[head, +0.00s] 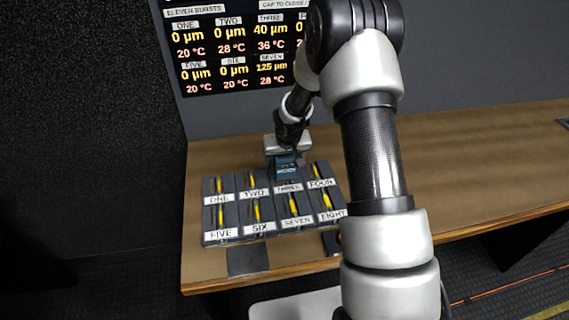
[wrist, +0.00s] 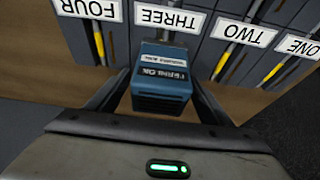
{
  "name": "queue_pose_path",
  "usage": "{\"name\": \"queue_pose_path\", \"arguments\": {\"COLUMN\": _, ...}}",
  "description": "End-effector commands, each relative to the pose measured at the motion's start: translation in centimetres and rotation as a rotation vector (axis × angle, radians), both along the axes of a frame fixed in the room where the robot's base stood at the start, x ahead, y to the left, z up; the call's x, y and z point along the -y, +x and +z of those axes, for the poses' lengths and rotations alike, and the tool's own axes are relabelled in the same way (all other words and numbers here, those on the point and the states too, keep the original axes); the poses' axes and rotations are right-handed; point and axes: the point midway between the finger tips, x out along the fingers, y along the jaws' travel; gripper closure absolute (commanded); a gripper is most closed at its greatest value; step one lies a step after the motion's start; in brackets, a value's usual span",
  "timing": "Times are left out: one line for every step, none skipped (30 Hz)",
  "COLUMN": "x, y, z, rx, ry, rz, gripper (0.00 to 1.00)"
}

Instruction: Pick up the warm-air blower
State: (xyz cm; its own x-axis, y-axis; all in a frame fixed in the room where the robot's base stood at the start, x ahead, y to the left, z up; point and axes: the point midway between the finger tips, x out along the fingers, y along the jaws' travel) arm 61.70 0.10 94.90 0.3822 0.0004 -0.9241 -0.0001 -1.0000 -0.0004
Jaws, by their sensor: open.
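A small blue box with pale labels, which looks like the warm-air blower (head: 287,166), stands at the far end of the slot marked THREE on the rack (head: 225,238). In the wrist view the blower (wrist: 162,80) is upright in the middle, and its lettering is hard to read. My gripper (head: 287,152) is over it from behind. In the wrist view my gripper's open fingers (wrist: 158,92) stand on both sides of the blower. I cannot tell whether they touch it. The blower hides the yellow strip of slot THREE in the wrist view.
The rack has several labelled slots with yellow strips. A screen (head: 235,50) of readings stands behind the wooden bench (head: 460,150).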

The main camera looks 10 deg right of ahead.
Motion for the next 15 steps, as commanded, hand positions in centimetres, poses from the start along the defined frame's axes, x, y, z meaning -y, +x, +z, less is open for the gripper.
{"name": "queue_pose_path", "arguments": {"x": 0.04, "y": 0.17, "z": -0.56, "rx": -0.002, "ry": -0.001, "rz": 0.0, "gripper": 0.27}}
{"name": "queue_pose_path", "arguments": {"x": 0.05, "y": 0.27, "z": -0.79, "rx": -0.002, "ry": -0.001, "rz": 0.001, "gripper": 0.27}}
{"name": "queue_pose_path", "arguments": {"x": 0.05, "y": 0.38, "z": -0.97, "rx": -0.001, "ry": -0.001, "rz": 0.001, "gripper": 0.27}}
{"name": "queue_pose_path", "arguments": {"x": 0.05, "y": 0.43, "z": -1.06, "rx": 0.0, "ry": -0.001, "rz": 0.001, "gripper": 0.27}}
{"name": "queue_pose_path", "arguments": {"x": 0.06, "y": 0.45, "z": -1.1, "rx": 0.0, "ry": -0.001, "rz": 0.001, "gripper": 0.27}}
{"name": "queue_pose_path", "arguments": {"x": 0.06, "y": 0.47, "z": -1.13, "rx": 0.0, "ry": -0.001, "rz": 0.001, "gripper": 0.27}}
{"name": "queue_pose_path", "arguments": {"x": 0.06, "y": 0.47, "z": -1.13, "rx": 0.0, "ry": -0.001, "rz": 0.001, "gripper": 0.27}}
{"name": "queue_pose_path", "arguments": {"x": 0.06, "y": 0.46, "z": -1.12, "rx": 0.0, "ry": -0.001, "rz": 0.001, "gripper": 0.27}}
{"name": "queue_pose_path", "arguments": {"x": 0.06, "y": 0.46, "z": -1.12, "rx": 0.0, "ry": -0.001, "rz": 0.001, "gripper": 0.27}}
{"name": "queue_pose_path", "arguments": {"x": 0.06, "y": 0.45, "z": -1.11, "rx": 0.0, "ry": -0.001, "rz": 0.001, "gripper": 0.27}}
{"name": "queue_pose_path", "arguments": {"x": 0.06, "y": 0.45, "z": -1.11, "rx": 0.0, "ry": -0.001, "rz": 0.001, "gripper": 0.28}}
{"name": "queue_pose_path", "arguments": {"x": 0.06, "y": 0.45, "z": -1.11, "rx": 0.0, "ry": -0.001, "rz": 0.001, "gripper": 0.35}}
{"name": "queue_pose_path", "arguments": {"x": 0.06, "y": 0.45, "z": -1.11, "rx": 0.0, "ry": -0.001, "rz": 0.001, "gripper": 0.4}}
{"name": "queue_pose_path", "arguments": {"x": 0.06, "y": 0.44, "z": -1.12, "rx": 0.0, "ry": -0.001, "rz": 0.001, "gripper": 0.45}}
{"name": "queue_pose_path", "arguments": {"x": 0.06, "y": 0.45, "z": -1.1, "rx": 0.0, "ry": -0.001, "rz": 0.001, "gripper": 0.52}}
